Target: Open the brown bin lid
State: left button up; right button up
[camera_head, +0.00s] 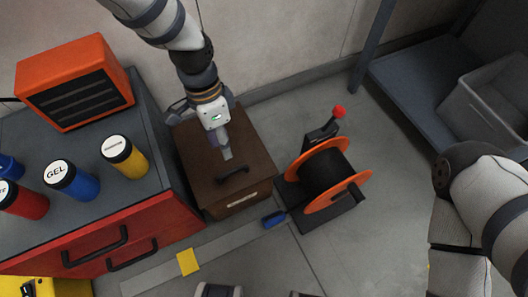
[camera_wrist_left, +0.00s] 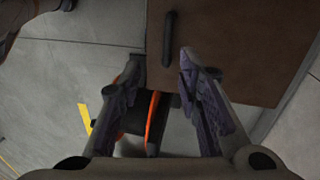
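The brown bin (camera_head: 252,165) stands on the floor beside the red tool cabinet, with its lid down flat. A dark bar handle (camera_head: 232,177) is on the lid, near the front edge. My left gripper (camera_head: 224,148) is over the lid, just behind the handle in the head view. In the left wrist view, the left gripper (camera_wrist_left: 164,68) has its fingers spread with nothing between them. There the handle (camera_wrist_left: 169,38) lies beyond the fingertips on the brown lid (camera_wrist_left: 240,45), apart from both fingers. My right arm shows at the right edge; its gripper is out of view.
The red cabinet (camera_head: 120,230), at left, carries an orange heater-like box (camera_head: 75,82) and several bottles. An orange and black cable reel (camera_head: 325,175) stands close to the bin's right. A blue object (camera_head: 274,219) lies in front.

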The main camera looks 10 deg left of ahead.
pick_arm(q)
jog(key=w, duration=0.2)
jog(key=b, duration=0.3)
send_over(232, 165)
jog(key=s+d, duration=0.1)
jog(key=s, duration=0.2)
jog(key=shift+m, duration=0.3)
jog(key=x, duration=0.3)
jog(key=w+x, duration=0.1)
jog(key=x, duration=0.3)
jog(key=w+x, duration=0.1)
jog(key=x, duration=0.2)
jog(key=shift+a+f, duration=0.35)
jog(key=shift+f, duration=0.1)
pick_arm(e)
jog(key=shift+g, duration=0.3)
jog(key=f, duration=0.1)
jog(key=s+f, duration=0.1)
jog(key=f, duration=0.1)
jog(key=shift+s+a+f, duration=0.25)
jog(key=shift+s+f, duration=0.1)
jog(key=shift+s, duration=0.05)
pick_arm(q)
jog(key=shift+c, duration=0.2)
grip_shut()
